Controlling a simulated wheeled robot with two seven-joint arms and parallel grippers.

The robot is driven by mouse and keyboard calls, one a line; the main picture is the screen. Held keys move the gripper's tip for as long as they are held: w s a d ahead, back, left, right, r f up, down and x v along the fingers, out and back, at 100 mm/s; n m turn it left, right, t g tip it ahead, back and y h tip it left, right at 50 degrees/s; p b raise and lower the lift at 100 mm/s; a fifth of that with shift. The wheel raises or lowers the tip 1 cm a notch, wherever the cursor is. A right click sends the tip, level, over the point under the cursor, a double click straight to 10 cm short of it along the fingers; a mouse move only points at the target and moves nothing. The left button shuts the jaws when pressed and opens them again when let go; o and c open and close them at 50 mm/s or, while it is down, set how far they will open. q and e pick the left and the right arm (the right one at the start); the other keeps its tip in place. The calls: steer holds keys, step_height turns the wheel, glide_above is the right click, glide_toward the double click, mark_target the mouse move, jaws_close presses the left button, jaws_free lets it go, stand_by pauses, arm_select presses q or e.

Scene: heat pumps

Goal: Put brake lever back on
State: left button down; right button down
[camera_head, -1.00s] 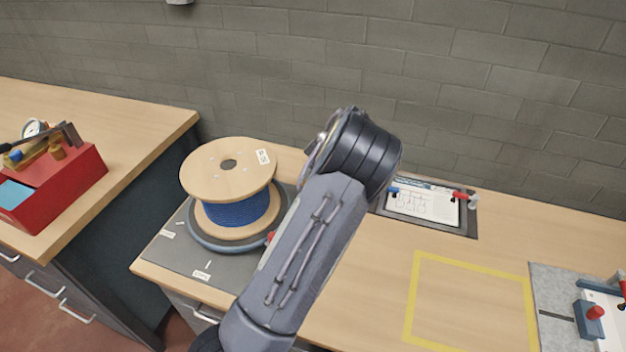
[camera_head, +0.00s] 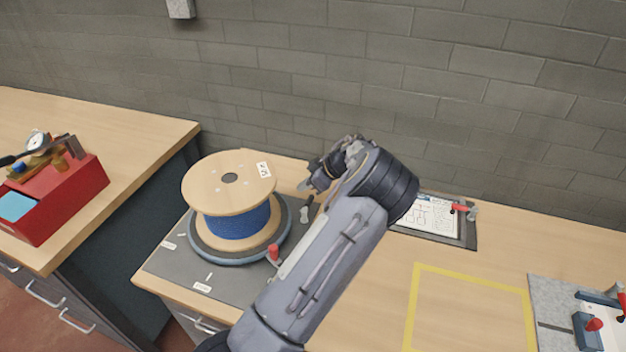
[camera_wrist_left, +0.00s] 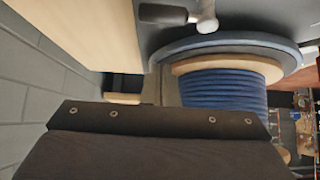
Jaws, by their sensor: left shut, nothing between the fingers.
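A wooden cable spool (camera_head: 228,180) wound with blue cable (camera_head: 237,222) stands on a round turntable (camera_head: 203,252) with a blue-grey rim. A small lever-like part with a dark handle and pale metal end (camera_head: 305,212) is beside the turntable's right side; it also shows at the top of the left wrist view (camera_wrist_left: 205,22). A red-tipped part (camera_head: 273,251) stands at the turntable's front right. I cannot tell which is the brake lever. My left gripper (camera_head: 308,186) is shut and empty, right of the spool near the dark-handled part. My right gripper is not in view.
A dark mat (camera_head: 165,262) with labels lies under the turntable. A framed diagram board (camera_head: 436,217) lies behind my forearm. A yellow-taped square (camera_head: 470,268) is empty. A red toolbox (camera_head: 72,197) sits on the left bench. A block wall (camera_head: 450,80) stands behind.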

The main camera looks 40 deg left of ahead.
mark_target(308, 208)
arm_select(q)
steer(key=p+x, duration=0.1)
steer(key=x, duration=0.4)
steer(key=d, duration=0.1)
steer(key=d+p, duration=0.1)
steer(key=w+d, duration=0.1)
steer(key=shift+d+f+p, duration=0.15)
steer(key=shift+f+p, duration=0.15)
steer(key=shift+w+d+f, duration=0.1)
steer(key=shift+d+f, duration=0.05)
